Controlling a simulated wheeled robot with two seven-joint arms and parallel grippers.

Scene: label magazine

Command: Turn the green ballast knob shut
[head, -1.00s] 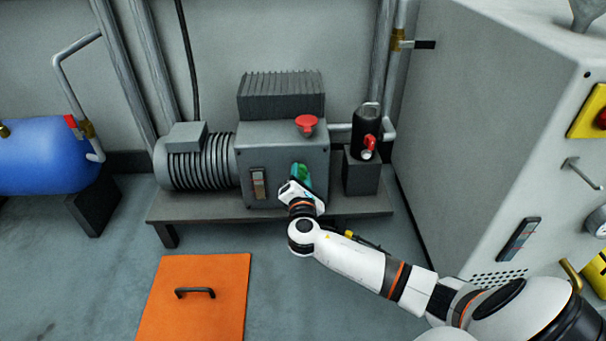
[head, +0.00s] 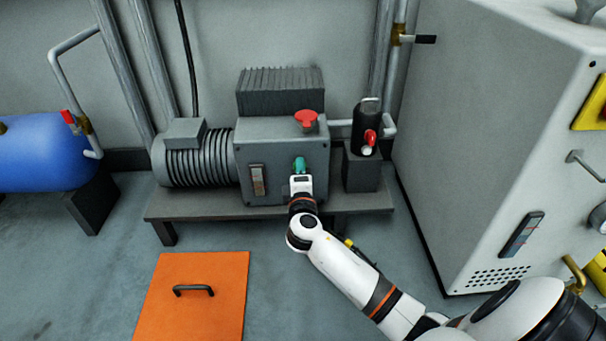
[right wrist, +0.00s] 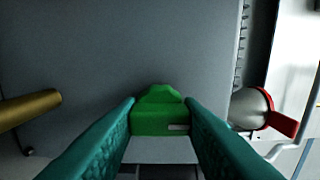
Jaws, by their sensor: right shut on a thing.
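The green ballast knob (right wrist: 160,112) sits on the grey face of the pump box (head: 285,180). In the right wrist view it lies between the teal fingers of my right gripper (right wrist: 160,118), with a small pale mark on its right side. My right gripper (head: 300,164) is shut on the knob, its fingers pointing at the box front. In the head view the fingers hide most or all of the knob. My left gripper is not in view.
A red cap (head: 306,118) is on the box's upper right, above my gripper. A black canister (head: 365,118) with a red handle (head: 370,137) stands right of the box. A grey cabinet (head: 480,140) rises at right. An orange floor hatch (head: 225,300) lies in front.

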